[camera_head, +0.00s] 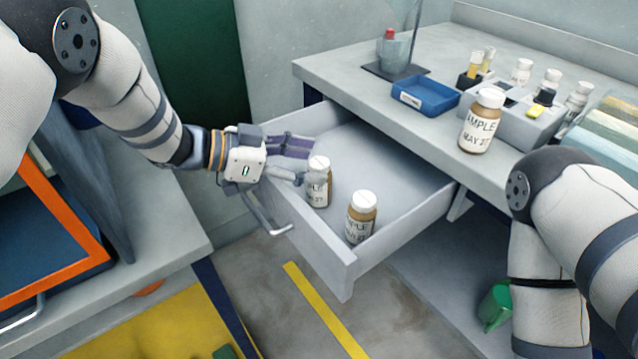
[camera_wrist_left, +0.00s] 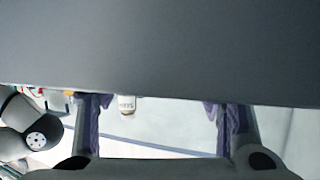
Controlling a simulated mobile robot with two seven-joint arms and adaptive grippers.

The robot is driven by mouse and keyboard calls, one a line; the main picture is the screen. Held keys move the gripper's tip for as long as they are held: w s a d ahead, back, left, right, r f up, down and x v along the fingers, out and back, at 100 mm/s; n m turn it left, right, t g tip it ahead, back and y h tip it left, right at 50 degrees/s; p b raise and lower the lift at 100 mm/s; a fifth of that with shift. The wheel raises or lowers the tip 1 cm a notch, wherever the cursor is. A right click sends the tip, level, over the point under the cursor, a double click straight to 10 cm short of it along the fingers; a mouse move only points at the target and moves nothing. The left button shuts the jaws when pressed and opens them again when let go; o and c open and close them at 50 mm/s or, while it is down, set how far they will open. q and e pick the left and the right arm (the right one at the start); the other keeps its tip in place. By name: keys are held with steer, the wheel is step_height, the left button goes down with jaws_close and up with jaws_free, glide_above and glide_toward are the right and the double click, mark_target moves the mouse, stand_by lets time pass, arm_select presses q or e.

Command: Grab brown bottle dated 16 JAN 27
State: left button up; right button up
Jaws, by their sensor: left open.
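My left gripper (camera_head: 306,164) is open over the left edge of the open drawer. One finger is beyond the nearer-left brown bottle (camera_head: 318,188) and the other beside its cap; I cannot tell whether they touch it. This bottle stands upright with a white cap. A second brown bottle (camera_head: 361,222) stands upright at the drawer's front corner. A third brown bottle (camera_head: 480,124), labelled SAMPLE and MAY 27, stands on the bench. The dates on the drawer bottles are not clearly legible. The left wrist view shows a small bottle (camera_wrist_left: 127,106) between the spread purple fingers (camera_wrist_left: 160,122).
The drawer (camera_head: 395,165) has a raised rim and a handle (camera_head: 268,222). A large grey surface (camera_wrist_left: 160,50) fills the upper wrist view.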

arm_select(q)
steer(key=x, duration=0.2)
steer(key=shift+d+f, duration=0.1)
steer(key=shift+d, duration=0.15)
jaws_close()
